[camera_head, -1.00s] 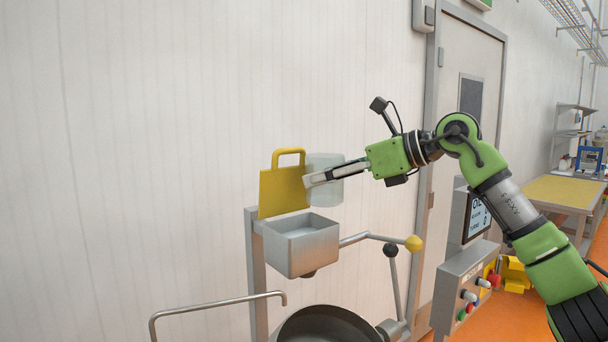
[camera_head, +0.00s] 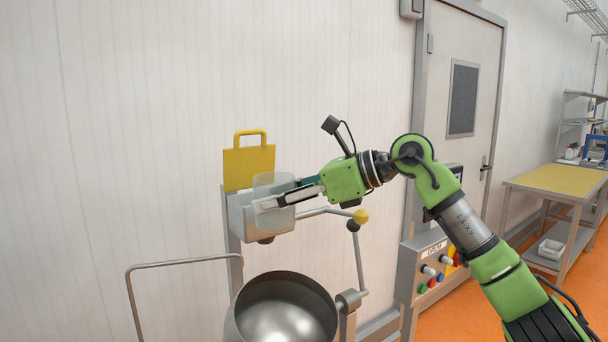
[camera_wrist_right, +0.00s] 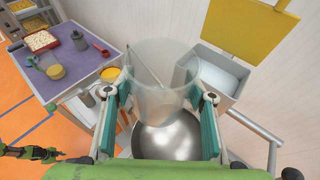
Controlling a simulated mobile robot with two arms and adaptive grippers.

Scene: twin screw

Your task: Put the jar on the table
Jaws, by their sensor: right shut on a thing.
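The jar (camera_head: 273,187) is a clear, see-through vessel. My right gripper (camera_head: 285,198) is shut on its side and holds it upright in front of the grey metal box on the wall-side post. In the right wrist view the jar (camera_wrist_right: 158,85) sits between the two teal-padded fingers (camera_wrist_right: 165,125), above the steel drum. A table with a purple top (camera_wrist_right: 85,65) shows at the left of that view. In the head view a table with a yellow top (camera_head: 560,181) stands far right. A small green and dark arm part shows at lower left in the wrist view; I cannot tell whether my left gripper is there.
The round steel drum (camera_head: 283,312) is open below the jar. The grey box (camera_head: 240,215), a yellow plate (camera_head: 249,168) and a yellow-knobbed lever (camera_head: 361,216) are close by. A control panel (camera_head: 424,268) stands right. A red-rimmed tray (camera_wrist_right: 42,40) and small containers occupy the purple table.

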